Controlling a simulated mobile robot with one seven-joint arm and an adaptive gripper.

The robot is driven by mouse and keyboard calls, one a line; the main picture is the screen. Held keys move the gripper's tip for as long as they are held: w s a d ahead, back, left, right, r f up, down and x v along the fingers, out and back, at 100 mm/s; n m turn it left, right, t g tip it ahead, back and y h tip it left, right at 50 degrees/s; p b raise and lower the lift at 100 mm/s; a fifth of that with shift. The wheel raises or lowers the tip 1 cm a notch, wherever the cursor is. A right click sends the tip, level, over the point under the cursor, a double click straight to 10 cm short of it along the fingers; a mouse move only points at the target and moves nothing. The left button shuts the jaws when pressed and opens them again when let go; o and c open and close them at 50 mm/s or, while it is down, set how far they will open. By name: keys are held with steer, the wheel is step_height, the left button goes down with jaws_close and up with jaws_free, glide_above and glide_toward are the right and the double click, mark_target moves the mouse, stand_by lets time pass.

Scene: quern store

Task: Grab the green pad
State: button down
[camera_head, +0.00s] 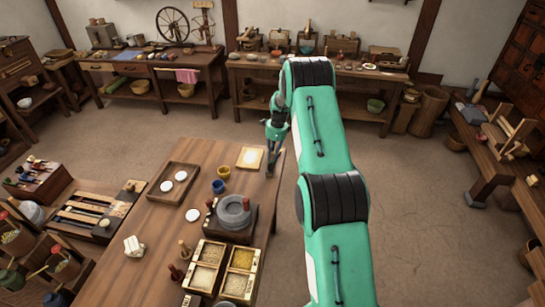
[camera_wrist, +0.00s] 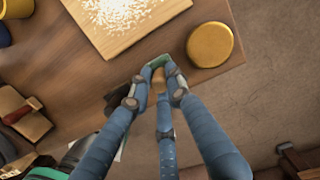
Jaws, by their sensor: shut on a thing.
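In the wrist view, my gripper (camera_wrist: 160,76) has its fingers drawn together at the table's edge. A small green pad (camera_wrist: 159,61) shows between the fingertips, and the gripper is shut on it. Only a narrow green strip of the pad is visible; the fingers hide the rest. A tan piece shows among the fingertips, and I cannot tell what it belongs to. In the head view, my gripper (camera_head: 272,158) hangs at the far right corner of the wooden table (camera_head: 150,222). I cannot make out the pad there.
A board with white meal (camera_head: 250,158) lies close by, also in the wrist view (camera_wrist: 150,12). A yellow round disc (camera_wrist: 210,45) sits right of the fingertips. A stone quern (camera_head: 233,212) and blue cup (camera_head: 218,186) stand nearer. Open floor (camera_head: 430,180) lies right.

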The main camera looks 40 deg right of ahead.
step_height(320, 180, up, 9)
steer(key=shift+r+p, duration=0.1)
steer(key=shift+p, duration=0.8)
